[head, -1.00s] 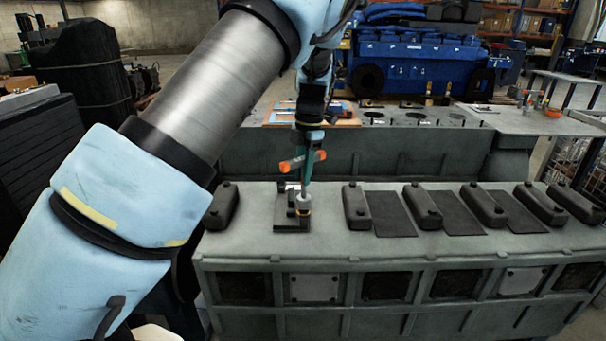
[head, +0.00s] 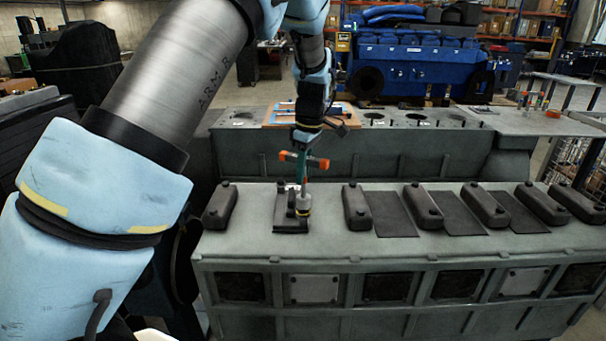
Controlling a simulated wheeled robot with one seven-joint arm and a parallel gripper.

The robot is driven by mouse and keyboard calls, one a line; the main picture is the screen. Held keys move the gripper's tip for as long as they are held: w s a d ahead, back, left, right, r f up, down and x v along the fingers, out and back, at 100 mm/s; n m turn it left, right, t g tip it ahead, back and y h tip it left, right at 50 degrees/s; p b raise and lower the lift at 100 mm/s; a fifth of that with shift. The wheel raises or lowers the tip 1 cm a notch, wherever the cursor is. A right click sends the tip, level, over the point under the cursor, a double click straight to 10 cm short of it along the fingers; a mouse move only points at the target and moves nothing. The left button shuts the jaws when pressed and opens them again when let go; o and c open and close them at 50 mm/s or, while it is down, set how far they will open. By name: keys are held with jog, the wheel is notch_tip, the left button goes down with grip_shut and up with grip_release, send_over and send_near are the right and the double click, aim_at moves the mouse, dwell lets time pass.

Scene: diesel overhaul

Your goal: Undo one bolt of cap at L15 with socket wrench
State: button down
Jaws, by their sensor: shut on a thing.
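In the head view, my gripper (head: 303,138) points down over the grey engine block (head: 440,262). It is shut on the socket wrench (head: 320,163), which has an orange-ended T-handle and stands upright. The wrench's socket end (head: 303,204) is at the right side of a small dark cap (head: 283,218) on the block's top, and seems to sit over a bolt there. The bolt itself is hidden. A small pale label shows behind the cap, too small to read.
Dark covers stand along the block's top, one (head: 220,206) left of the cap and one (head: 356,207) right of it. Flat black plates (head: 395,214) lie between the covers. A wooden board (head: 284,115) lies behind on the far ledge. A blue engine (head: 415,70) stands further back.

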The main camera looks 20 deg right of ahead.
jog(key=m+b, duration=0.1)
jog(key=m, duration=0.3)
jog(key=shift+m+h, duration=0.3)
jog(key=shift+m, duration=0.1)
jog(key=m, duration=0.4)
jog(key=shift+m+h, duration=0.3)
jog(key=m, duration=0.4)
jog(key=shift+b, duration=0.3)
jog(key=m, duration=0.5)
jog(key=shift+d+h+p, duration=0.1)
jog(key=shift+h+p, duration=0.25)
jog(key=shift+h, duration=0.05)
